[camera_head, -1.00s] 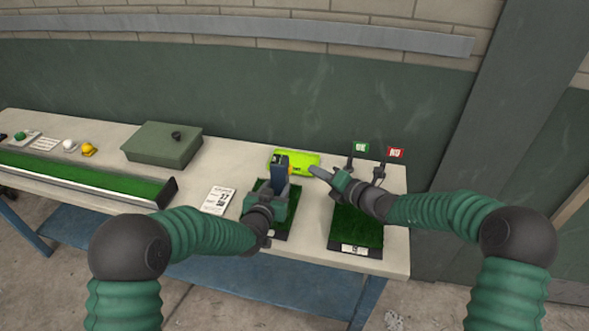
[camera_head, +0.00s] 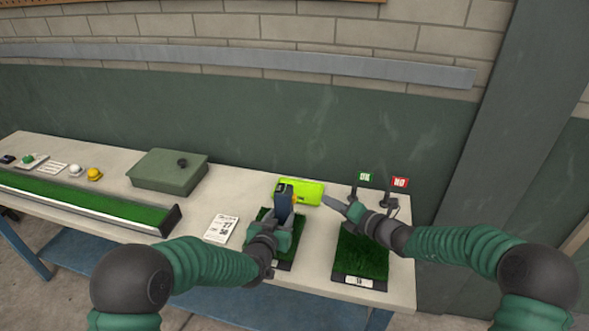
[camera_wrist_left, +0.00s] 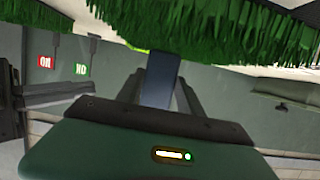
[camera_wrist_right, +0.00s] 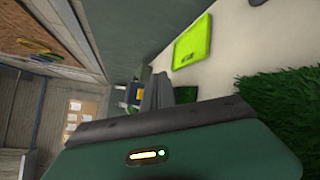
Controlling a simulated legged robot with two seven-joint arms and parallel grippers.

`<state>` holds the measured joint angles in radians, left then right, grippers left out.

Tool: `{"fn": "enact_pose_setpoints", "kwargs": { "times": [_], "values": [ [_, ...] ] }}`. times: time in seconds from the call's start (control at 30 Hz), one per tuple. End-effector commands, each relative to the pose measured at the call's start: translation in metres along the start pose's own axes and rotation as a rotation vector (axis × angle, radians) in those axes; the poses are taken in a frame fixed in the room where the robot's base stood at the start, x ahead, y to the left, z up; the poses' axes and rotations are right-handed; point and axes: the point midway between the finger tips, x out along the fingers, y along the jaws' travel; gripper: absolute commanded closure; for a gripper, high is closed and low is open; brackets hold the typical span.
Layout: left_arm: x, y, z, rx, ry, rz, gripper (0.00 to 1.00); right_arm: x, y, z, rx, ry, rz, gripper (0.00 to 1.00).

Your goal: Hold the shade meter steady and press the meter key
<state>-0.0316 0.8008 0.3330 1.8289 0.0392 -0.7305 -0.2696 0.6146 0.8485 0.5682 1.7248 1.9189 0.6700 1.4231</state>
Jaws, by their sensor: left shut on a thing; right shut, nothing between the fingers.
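The shade meter, a dark blue slab (camera_head: 284,203), stands upright in my left gripper (camera_head: 283,212), above the left turf sample. A small yellowish patch shows near its top. In the left wrist view the slab (camera_wrist_left: 161,80) sits between the fingers, with its lower part hidden. The meter key cannot be made out. My right gripper (camera_head: 330,200) is shut and empty, to the right of the meter and apart from it, its tips pointing left. In the right wrist view the meter (camera_wrist_right: 136,95) shows beyond the shut fingers (camera_wrist_right: 158,90).
A lime-green case (camera_head: 308,190) lies behind the meter. Turf samples (camera_head: 360,258) lie below both grippers. A printed card (camera_head: 221,229), green box (camera_head: 168,169) and long turf tray (camera_head: 90,203) lie left.

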Motion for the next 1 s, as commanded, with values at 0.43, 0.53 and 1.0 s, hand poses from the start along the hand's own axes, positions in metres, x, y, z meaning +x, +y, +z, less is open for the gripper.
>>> {"fn": "enact_pose_setpoints", "kwargs": {
  "times": [0.43, 0.53, 1.0],
  "values": [
    [0.000, 0.000, 0.001, 0.000, -0.003, 0.001, 1.00, -0.011, 0.088, -0.033, -1.587, 0.354, 0.271, 1.00],
    [0.000, 0.000, 0.001, 0.000, -0.003, 0.001, 1.00, -0.024, 0.093, -0.032, -2.103, 0.484, 0.382, 1.00],
    [0.000, 0.000, 0.001, 0.000, -0.003, 0.000, 1.00, -0.061, 0.090, 0.018, 2.737, -0.807, -0.618, 1.00]
  ]
}}
